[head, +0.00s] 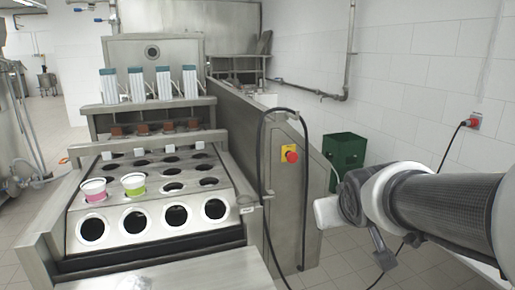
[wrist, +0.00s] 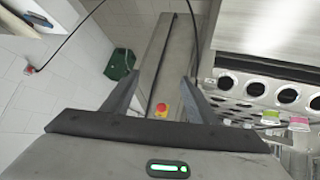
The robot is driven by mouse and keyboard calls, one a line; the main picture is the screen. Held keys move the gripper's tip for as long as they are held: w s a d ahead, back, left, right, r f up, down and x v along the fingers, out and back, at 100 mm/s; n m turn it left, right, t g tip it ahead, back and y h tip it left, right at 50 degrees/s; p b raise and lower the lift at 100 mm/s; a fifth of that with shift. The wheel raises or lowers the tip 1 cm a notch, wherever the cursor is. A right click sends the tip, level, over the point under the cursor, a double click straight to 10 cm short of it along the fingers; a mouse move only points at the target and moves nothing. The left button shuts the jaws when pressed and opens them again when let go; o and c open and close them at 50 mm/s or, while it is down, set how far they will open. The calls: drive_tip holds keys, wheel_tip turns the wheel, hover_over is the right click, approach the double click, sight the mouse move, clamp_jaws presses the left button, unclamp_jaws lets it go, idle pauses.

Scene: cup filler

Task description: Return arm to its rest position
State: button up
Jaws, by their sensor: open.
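My arm reaches in from the right edge in the head view. My gripper shows at the bottom of the wrist view (wrist: 160,100), with its two dark fingers spread apart and nothing between them. It is clear of the cup filler (head: 150,215), to the right of it. In the head view a white and pink cup (head: 94,189) and a white and green cup (head: 133,184) sit in holes of the filler's plate. In the wrist view the green cup (wrist: 270,117) and the pink cup (wrist: 299,123) show at the right.
A yellow box with a red stop button (head: 290,154) is on the filler's side panel, beside a hanging black cable (head: 261,165). A green crate (head: 345,149) stands by the tiled wall. A red socket (head: 474,121) with a cable is on that wall. Floor shows between panel and wall.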

drive_tip(key=s+a+f+m+g+y, duration=0.1)
drive_tip(key=s+a+g, duration=0.1)
drive_tip(key=s, duration=0.7)
drive_tip(key=s+a+f+g, duration=0.1)
drive_tip(key=s+a+g, duration=0.1)
drive_tip(key=s, duration=0.6)
wheel_tip(320, 180, up, 15)
drive_tip(key=p, duration=1.4)
drive_tip(key=shift+s+p, duration=0.35)
drive_tip(key=shift+p, duration=0.05)
drive_tip(key=shift+d+f, duration=0.1)
